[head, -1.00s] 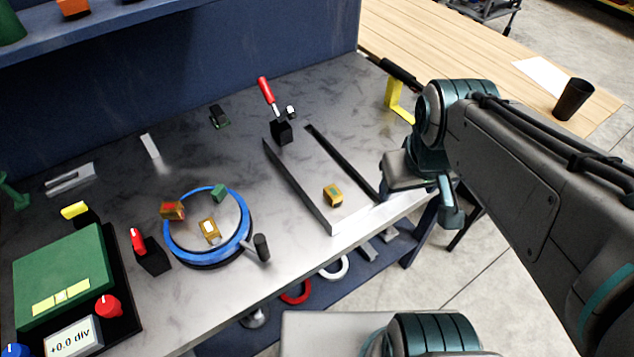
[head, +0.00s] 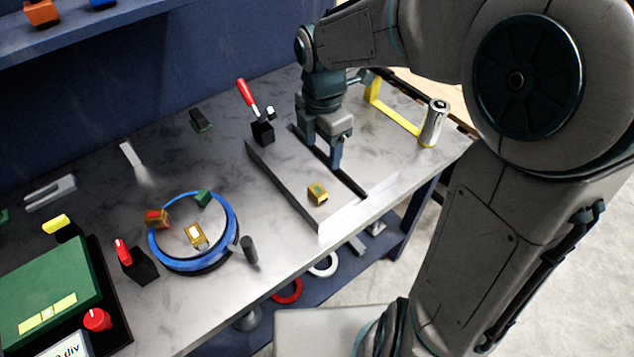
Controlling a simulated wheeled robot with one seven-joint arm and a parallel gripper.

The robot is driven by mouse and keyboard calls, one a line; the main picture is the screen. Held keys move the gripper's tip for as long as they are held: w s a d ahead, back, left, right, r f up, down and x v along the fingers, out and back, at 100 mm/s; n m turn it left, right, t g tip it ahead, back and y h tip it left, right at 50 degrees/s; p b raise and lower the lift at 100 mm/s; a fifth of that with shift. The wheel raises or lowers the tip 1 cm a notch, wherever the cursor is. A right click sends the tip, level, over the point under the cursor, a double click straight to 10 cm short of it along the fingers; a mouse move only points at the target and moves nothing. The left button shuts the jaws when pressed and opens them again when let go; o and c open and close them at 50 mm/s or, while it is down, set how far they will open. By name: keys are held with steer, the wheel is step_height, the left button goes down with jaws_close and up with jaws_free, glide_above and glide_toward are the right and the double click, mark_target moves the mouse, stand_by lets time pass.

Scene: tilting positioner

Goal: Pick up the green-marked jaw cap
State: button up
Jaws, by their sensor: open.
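A small brass-coloured block with a greenish mark on top, which looks like the green-marked jaw cap (head: 317,192), sits on a grey plate (head: 285,180) near its front edge. My gripper (head: 322,151) points down over the back part of this plate, behind and slightly right of the cap. Its two fingers are apart, with nothing seen between them. The cap is clear of the fingers and fully in view. A blue-rimmed round table (head: 236,222) at the left carries a red-marked brass block (head: 156,218), a white-marked one (head: 196,235) and a green block (head: 203,198).
A red-handled clamp (head: 262,131) stands at the plate's back left. A dark rail runs along the plate's right side. A yellow bracket (head: 403,120) and a grey cylinder (head: 433,123) stand to the right. A green box (head: 45,285) with knobs fills the front left.

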glide_above(318, 189)
steer(key=f, duration=0.7)
steer(key=shift+w+d+f, duration=0.1)
steer(key=shift+d+f, duration=0.25)
steer(key=f, duration=0.4)
steer(key=shift+s+a+f+b, duration=0.2)
steer(key=shift+a+b, duration=0.1)
steer(key=shift+a, duration=0.1)
steer(key=shift+f, duration=0.35)
steer(key=c, duration=1.1)
